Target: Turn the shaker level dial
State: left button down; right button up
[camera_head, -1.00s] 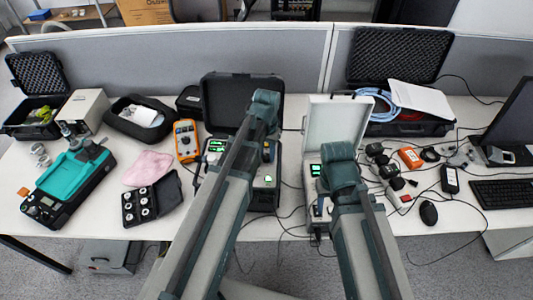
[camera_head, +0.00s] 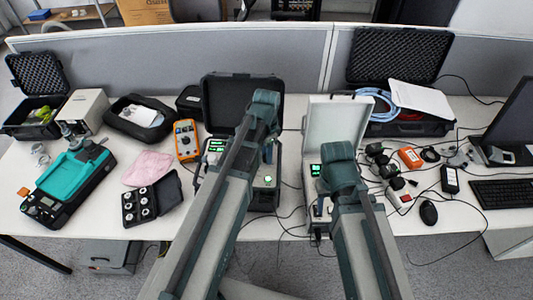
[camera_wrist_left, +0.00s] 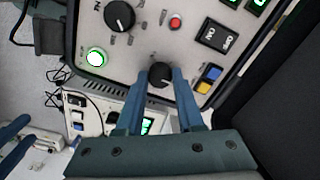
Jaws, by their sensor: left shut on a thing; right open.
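In the left wrist view, a small round black dial (camera_wrist_left: 160,74) sits on the pale panel of the cased instrument. The blue fingers of my left gripper (camera_wrist_left: 163,82) are shut on it, one on each side. The dial's lower part is partly hidden by the fingers. A larger black knob (camera_wrist_left: 120,16) is on the same panel, up and to the left. In the head view, my left arm crosses the open instrument case (camera_head: 262,200) and covers much of its panel. My right gripper (camera_head: 320,207) is by the second case and is open; its fingertips are hard to make out.
The white-lidded case (camera_head: 333,125) stands to the right. Loose cables cross the table. An orange meter (camera_head: 186,140) stands left.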

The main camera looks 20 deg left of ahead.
dwell(0.5)
pick_arm(q)
jog(key=c, duration=0.5)
grip_release()
jog(key=shift+r, duration=0.1)
notch_tip(320, 180, up, 14)
jog(key=p, duration=1.3)
jog(key=shift+p, duration=0.4)
jog(key=shift+f, duration=0.25)
